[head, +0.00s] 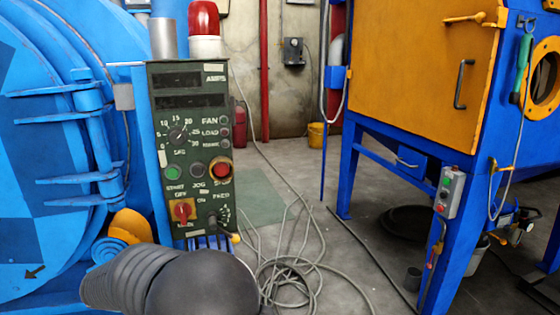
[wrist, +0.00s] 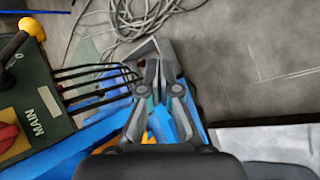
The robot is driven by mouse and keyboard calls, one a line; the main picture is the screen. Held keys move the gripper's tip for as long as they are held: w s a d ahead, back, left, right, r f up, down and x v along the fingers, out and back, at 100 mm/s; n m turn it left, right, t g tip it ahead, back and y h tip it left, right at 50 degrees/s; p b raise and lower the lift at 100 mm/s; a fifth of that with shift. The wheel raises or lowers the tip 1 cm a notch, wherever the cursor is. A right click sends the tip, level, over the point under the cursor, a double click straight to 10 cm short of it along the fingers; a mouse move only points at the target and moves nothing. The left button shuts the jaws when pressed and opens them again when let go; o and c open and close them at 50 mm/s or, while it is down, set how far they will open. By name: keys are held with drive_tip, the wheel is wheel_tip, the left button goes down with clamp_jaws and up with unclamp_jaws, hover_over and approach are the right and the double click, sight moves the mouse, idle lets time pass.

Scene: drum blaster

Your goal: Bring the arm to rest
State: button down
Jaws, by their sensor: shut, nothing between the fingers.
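My gripper (wrist: 152,75) shows in the wrist view, its two grey fingers shut together with nothing between them. It points down past the lower right edge of the control panel, over the floor side. In the head view only the dark rounded links of my arm show at the bottom, in front of the panel's foot; the fingers are hidden there. The green control panel (head: 205,140) stands upright with knobs, buttons and a red beacon (head: 204,22) above it. The panel's corner (wrist: 25,105) with a red switch and a yellow-knobbed lever (wrist: 32,27) lies left of my gripper.
The big blue drum (head: 50,150) stands left of the panel. Loose grey cables (head: 290,270) lie on the floor, and dark cables (wrist: 95,78) run close to my fingers. A blue and orange cabinet (head: 420,60) stands at right.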

drive_tip(key=s+d+r+m+y+p, duration=0.2)
drive_tip(key=s+d+r+m, duration=0.2)
drive_tip(key=d, duration=0.9)
drive_tip(key=s+d+r+m+y+p, duration=0.2)
drive_tip(key=s+d+r+m, duration=0.3)
drive_tip(key=s+d+r, duration=0.5)
drive_tip(key=s+d+r+m+y+p, duration=0.1)
drive_tip(key=s+d+r+m, duration=0.4)
drive_tip(key=d, duration=1.2)
drive_tip(key=shift+s+d+r+g+y+p, duration=0.2)
drive_tip(key=shift+s+r+g+y+p, duration=0.3)
drive_tip(key=shift+s+r, duration=1.15)
drive_tip(key=shift+s+f, duration=0.3)
